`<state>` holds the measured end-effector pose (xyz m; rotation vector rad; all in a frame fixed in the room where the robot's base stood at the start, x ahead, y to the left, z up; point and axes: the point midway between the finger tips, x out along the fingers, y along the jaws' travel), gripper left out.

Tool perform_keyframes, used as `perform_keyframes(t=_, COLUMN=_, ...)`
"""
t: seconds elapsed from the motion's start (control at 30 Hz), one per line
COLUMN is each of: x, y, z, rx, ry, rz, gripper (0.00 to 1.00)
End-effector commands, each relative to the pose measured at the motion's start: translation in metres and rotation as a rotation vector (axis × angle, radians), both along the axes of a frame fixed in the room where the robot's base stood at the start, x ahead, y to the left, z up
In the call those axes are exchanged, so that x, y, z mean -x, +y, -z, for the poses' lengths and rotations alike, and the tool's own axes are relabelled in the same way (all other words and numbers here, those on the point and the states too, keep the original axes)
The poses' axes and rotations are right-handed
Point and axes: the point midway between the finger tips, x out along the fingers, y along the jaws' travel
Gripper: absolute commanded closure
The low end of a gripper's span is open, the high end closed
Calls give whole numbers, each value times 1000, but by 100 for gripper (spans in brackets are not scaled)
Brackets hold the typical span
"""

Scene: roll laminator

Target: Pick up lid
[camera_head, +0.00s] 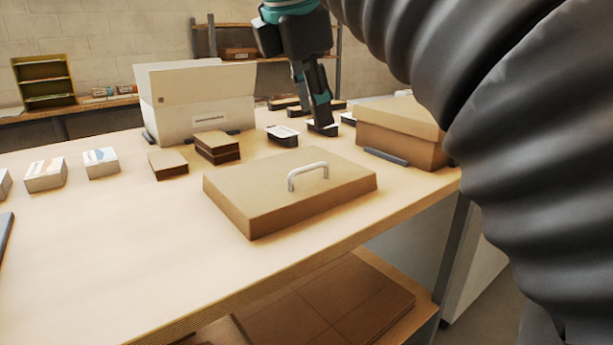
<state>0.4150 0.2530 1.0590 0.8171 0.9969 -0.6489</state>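The lid (250,190) is a flat tan cardboard-like cover. It lies on the front right part of the table. A pale arched handle (307,172) stands up from its top. My gripper (313,112) is dark with teal parts and points down behind the lid, apart from it. Its two fingers look near each other, and the view does not show clearly how far apart they are. The fingertips are close to a small dark item (323,130) on the table; I cannot tell whether they touch it.
A tan box (400,140) stands right of the lid. A white laminator-like machine (198,100) stands at the back. Brown stacks (218,150), white boxes (101,163) and small dark trays (283,135) are on the wooden table (120,250). Its front left is mostly clear.

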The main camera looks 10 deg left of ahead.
Motion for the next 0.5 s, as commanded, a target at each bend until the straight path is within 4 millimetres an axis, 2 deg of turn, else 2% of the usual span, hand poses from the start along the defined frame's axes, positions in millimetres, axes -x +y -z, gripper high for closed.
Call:
perform_keyframes(t=0.03, x=4, y=15, z=-6, rx=27, ry=5, rz=-60, gripper=62)
perform_keyframes(t=0.2, x=16, y=39, z=-18, rx=95, ry=19, rz=-197, gripper=62)
perform_keyframes(t=0.37, x=19, y=44, z=-18, rx=117, ry=26, rz=-240, gripper=62)
perform_keyframes(t=0.5, x=14, y=42, z=-8, rx=121, ry=29, rz=-239, gripper=62)
